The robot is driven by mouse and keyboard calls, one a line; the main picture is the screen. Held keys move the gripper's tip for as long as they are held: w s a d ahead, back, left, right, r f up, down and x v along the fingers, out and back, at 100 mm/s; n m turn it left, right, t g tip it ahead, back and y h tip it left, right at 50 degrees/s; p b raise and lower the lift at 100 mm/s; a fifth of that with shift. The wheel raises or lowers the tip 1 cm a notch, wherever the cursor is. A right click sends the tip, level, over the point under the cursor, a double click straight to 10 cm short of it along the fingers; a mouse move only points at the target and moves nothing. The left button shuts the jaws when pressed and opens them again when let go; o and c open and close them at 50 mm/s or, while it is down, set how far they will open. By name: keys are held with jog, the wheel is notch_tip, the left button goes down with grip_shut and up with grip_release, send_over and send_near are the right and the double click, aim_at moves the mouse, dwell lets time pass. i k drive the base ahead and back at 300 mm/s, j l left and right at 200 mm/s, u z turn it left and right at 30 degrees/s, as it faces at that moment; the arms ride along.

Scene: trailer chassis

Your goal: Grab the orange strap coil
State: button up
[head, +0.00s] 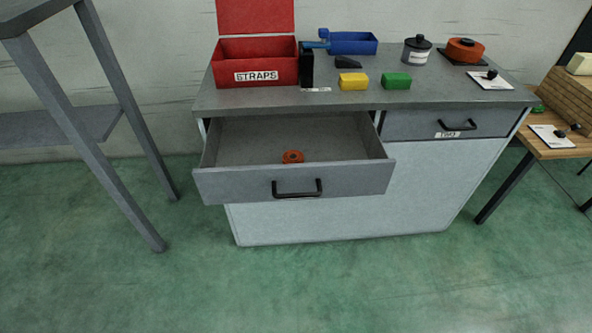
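A small orange coil (292,157) lies inside the open left drawer (240,186) of the grey workbench, close behind its front panel. The drawer is pulled well out and looks otherwise empty. A second, larger orange round thing (465,50) sits on a dark square base on the bench top at the back right. A red open box (256,77) labelled "STRAPS" stands on the bench top at the left, lid raised. I cannot see inside it fully. My gripper is not in view.
Yellow (353,81) and green (396,80) blocks, a blue bin (352,43) and a dark-lidded jar (416,50) stand on the bench top (310,97). The right drawer (446,125) is shut. A grey frame (95,130) stands left, a wooden table (565,150) right. The green floor in front is clear.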

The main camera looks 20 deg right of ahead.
aim_at(291, 157)
jog(key=i+j+z, duration=0.1)
jog(key=i+j, duration=1.3)
jog(key=i, duration=0.1)
